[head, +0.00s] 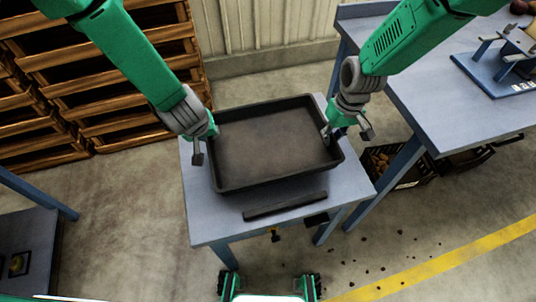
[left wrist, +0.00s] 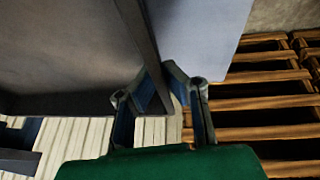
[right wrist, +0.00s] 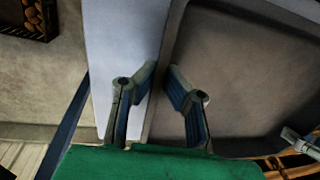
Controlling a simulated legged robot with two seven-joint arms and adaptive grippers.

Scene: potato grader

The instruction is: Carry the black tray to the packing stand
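The black tray (head: 275,145) is empty and level, on or just above a small blue-grey table (head: 215,222); I cannot tell whether it touches. My left gripper (head: 212,137) is at the tray's left wall. In the left wrist view its fingers (left wrist: 160,75) close on the tray wall (left wrist: 139,28) from both sides. My right gripper (head: 327,130) is at the right wall. In the right wrist view its fingers (right wrist: 162,72) straddle the tray wall (right wrist: 177,30), seemingly closed on it. I cannot tell which surface is the packing stand.
A dark bar (head: 285,206) lies on the small table's front. A larger blue table (head: 430,95) with a fixture (head: 505,60) stands at right, a dark crate (head: 385,165) beneath it. Wooden pallets (head: 95,85) stand at back left. Another blue structure (head: 28,230) is at lower left.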

